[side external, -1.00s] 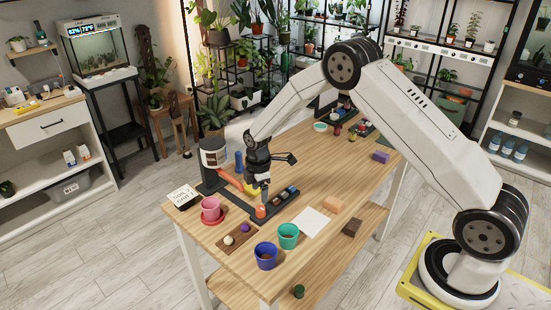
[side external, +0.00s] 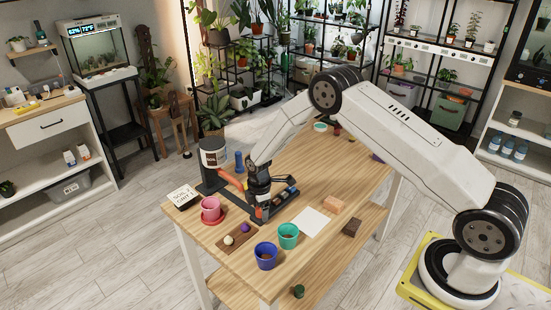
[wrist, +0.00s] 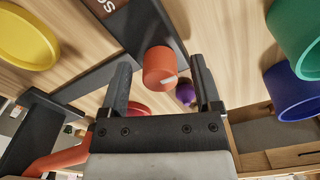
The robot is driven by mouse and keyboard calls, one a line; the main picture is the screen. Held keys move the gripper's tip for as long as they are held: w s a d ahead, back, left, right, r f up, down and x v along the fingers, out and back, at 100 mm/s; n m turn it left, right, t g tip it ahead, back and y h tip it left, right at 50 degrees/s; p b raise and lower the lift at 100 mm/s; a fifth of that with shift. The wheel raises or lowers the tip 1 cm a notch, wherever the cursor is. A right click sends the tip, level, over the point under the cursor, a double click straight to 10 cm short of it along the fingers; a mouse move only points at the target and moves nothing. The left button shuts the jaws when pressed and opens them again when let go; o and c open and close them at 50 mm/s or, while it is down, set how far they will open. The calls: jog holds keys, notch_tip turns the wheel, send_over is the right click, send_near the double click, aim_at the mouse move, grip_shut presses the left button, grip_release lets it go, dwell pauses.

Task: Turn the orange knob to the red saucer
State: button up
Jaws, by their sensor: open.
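The orange knob (wrist: 160,66) is a short round cylinder on a dark strip, with a pale mark on its side toward the lower right in the wrist view. In the side view a sliver of the knob (side external: 259,213) shows beside my gripper (side external: 262,205). My gripper (wrist: 161,76) is open in the wrist view, one finger on each side of the knob with gaps visible. The yellow saucer (wrist: 22,35) is at the upper left of the wrist view.
A blue pot (side external: 266,256) and a green pot (side external: 288,236) stand at the table's front. A purple ball (side external: 245,228) and a pale ball (side external: 229,240) sit on a brown board. A white sheet (side external: 310,222) lies to the right.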

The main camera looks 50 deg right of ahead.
grip_shut()
jog(key=shift+m, duration=0.4)
jog(key=m, duration=0.9)
dwell(0.4)
dwell(0.4)
grip_release()
